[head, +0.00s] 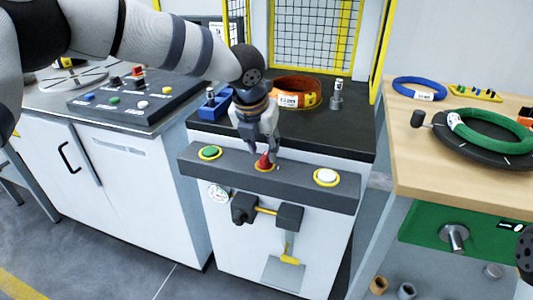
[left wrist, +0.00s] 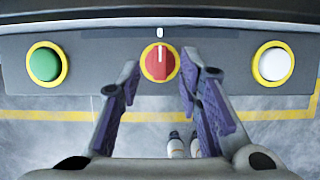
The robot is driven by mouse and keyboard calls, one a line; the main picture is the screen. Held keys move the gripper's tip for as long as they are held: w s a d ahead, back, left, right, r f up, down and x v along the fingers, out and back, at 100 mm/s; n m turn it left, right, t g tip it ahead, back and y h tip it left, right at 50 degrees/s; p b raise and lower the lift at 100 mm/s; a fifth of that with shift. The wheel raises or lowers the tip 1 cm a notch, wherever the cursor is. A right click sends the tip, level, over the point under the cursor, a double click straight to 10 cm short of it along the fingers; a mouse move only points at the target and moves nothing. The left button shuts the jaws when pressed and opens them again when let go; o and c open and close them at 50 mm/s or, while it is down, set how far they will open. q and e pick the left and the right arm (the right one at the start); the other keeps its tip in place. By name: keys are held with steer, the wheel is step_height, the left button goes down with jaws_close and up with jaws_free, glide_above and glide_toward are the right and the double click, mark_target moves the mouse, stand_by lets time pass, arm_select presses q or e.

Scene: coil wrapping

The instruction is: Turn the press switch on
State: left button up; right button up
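The press switch is a red rotary knob (head: 264,161) with a yellow ring, in the middle of the dark panel on the front of the press. It also shows in the left wrist view (left wrist: 160,62), with its white mark pointing up toward a small "0" label. My left gripper (head: 262,148) is at the knob, from above in the head view. In the left wrist view its two purple-padded fingers (left wrist: 160,78) are apart, one on each side of the knob's lower part, with gaps visible. I cannot tell how deep they reach.
A green button (head: 210,152) and a white button (head: 327,176) flank the knob on the panel (head: 296,173). An orange coil (head: 295,92) lies on the press top behind. A wooden table (head: 450,165) with a green coil stands at right.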

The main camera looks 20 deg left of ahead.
arm_select(q)
steer(key=x, duration=0.2)
steer(key=shift+w+f, duration=0.15)
steer(key=shift+f, duration=0.15)
jaws_close()
